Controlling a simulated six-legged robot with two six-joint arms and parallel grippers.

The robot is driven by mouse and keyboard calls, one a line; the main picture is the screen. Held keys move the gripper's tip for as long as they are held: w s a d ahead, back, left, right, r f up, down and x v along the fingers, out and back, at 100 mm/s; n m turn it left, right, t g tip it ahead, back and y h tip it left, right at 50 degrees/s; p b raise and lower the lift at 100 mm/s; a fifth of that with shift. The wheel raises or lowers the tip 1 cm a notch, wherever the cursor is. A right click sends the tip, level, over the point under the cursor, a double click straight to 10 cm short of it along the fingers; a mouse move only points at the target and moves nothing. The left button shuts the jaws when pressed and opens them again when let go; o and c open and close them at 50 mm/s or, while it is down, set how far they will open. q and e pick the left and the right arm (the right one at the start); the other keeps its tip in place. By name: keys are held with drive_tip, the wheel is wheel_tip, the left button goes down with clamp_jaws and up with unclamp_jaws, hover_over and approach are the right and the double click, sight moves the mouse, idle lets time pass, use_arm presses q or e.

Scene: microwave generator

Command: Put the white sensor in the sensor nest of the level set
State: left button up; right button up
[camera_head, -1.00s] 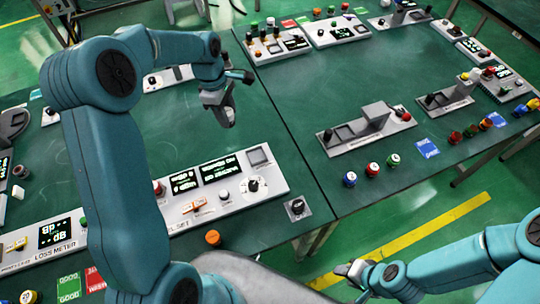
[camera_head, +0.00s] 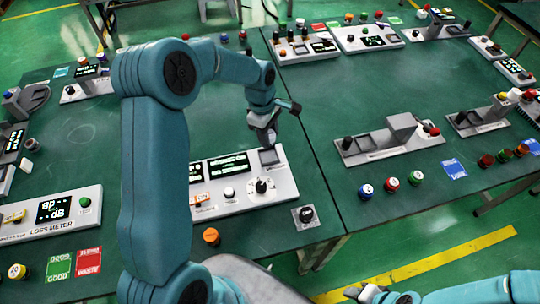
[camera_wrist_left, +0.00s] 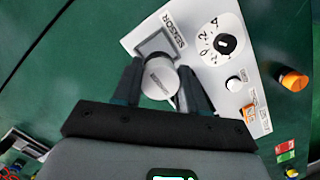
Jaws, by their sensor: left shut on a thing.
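The white sensor (camera_wrist_left: 160,79), a short round piece, is between the fingers of my left gripper (camera_wrist_left: 158,88) in the left wrist view. The gripper is shut on it; it is mostly hidden in the head view. The level set is a pale panel (camera_head: 285,184) with displays and a knob. Its sensor nest, a grey square recess (camera_wrist_left: 153,42) labelled SENSOR, lies just beyond the sensor in the wrist view. In the head view my left gripper (camera_head: 267,137) is just behind the nest (camera_head: 269,156). My right gripper (camera_head: 358,292) is low at the bottom edge, its jaws unclear.
A loss meter (camera_head: 52,212) stands left of the level set. A small box with a black knob (camera_head: 306,214) and an orange knob (camera_head: 211,237) are near the front edge. Another panel (camera_head: 385,140) is on the right table. Green tabletop behind the gripper is open.

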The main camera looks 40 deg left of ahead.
use_arm(q)
wheel_tip(320, 180, down, 2)
drive_tip(key=shift+f+b, duration=0.2)
drive_tip(key=shift+b, duration=0.1)
drive_tip(key=shift+a+f, duration=0.25)
drive_tip(key=shift+f, duration=0.35)
drive_tip(key=f+b, duration=0.3)
drive_tip(key=shift+d+f, duration=0.25)
drive_tip(key=shift+f, duration=0.1)
drive_tip(key=shift+w+a+f, duration=0.1)
drive_tip(key=shift+f, duration=0.05)
drive_tip(key=shift+a, duration=0.1)
drive_tip(key=o, duration=1.2)
drive_tip(key=shift+f, duration=0.1)
drive_tip(key=shift+r, duration=0.5)
drive_tip(key=r, duration=0.3)
drive_tip(key=a+r, duration=0.1)
drive_tip(key=r, duration=0.6)
drive_tip(key=shift+a+r, duration=0.25)
drive_tip(key=shift+r, duration=0.5)
drive_tip(key=shift+s, duration=0.2)
use_arm(e)
wheel_tip(320, 180, down, 5)
drive_tip(key=shift+a, duration=0.15)
